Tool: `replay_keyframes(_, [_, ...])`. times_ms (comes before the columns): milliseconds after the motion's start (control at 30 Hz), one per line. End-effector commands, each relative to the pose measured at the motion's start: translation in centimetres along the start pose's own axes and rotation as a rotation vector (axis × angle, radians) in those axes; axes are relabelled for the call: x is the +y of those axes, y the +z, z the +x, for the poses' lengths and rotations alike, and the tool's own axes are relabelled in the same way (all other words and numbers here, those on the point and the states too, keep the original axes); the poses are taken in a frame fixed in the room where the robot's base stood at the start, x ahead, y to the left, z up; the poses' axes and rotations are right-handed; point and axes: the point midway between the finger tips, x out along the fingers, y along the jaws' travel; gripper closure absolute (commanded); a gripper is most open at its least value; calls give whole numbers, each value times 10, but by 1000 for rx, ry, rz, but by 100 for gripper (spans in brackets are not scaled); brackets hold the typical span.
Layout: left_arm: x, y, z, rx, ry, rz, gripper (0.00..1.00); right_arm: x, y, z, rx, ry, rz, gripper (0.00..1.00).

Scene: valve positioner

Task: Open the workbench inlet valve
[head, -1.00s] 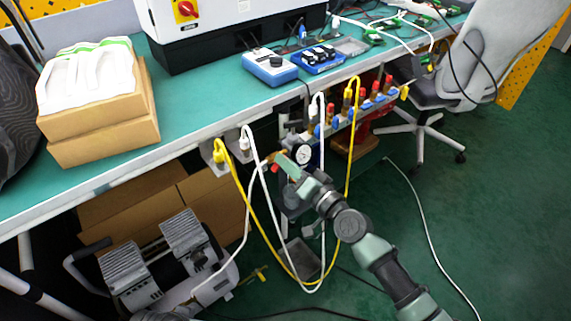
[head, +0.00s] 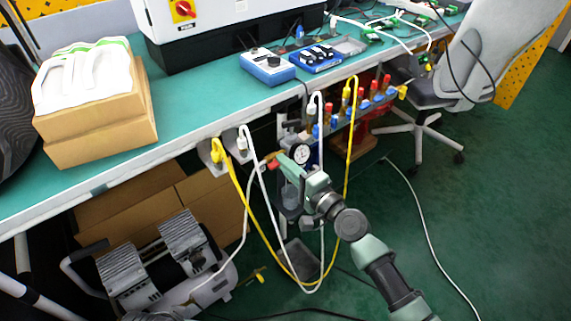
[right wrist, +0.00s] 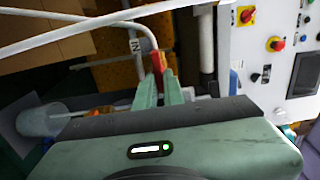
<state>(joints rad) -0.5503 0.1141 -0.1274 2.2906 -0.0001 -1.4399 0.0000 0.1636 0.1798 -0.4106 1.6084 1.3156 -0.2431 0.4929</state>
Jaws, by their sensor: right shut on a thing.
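The workbench inlet valve has a small red handle (head: 273,165) with a brass-coloured body under the bench's front edge, left of a round white pressure gauge (head: 301,154). My right gripper (head: 284,163) reaches it from the lower right. In the right wrist view the two green fingers (right wrist: 160,90) are close together with the red handle (right wrist: 157,62) between their tips. The right gripper is shut on the handle. The fingers and gauge partly hide the valve body in the head view. My left gripper is not in view.
White and yellow hoses (head: 262,215) hang in loops just left of my right gripper. The bench edge (head: 185,145) runs above it. A compressor (head: 165,265) stands on the floor at lower left. A row of red and blue fittings (head: 362,100) is to the right. The floor at right is mostly open.

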Motion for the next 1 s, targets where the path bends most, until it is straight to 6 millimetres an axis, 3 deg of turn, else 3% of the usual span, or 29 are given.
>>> replay_keyframes(500, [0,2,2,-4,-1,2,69,2,0,0,-1,3,24,100])
replay_keyframes(600, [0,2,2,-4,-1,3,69,2,0,0,-1,3,24,69])
replay_keyframes(1000, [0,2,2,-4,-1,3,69,2,0,-7,0,2,20,69])
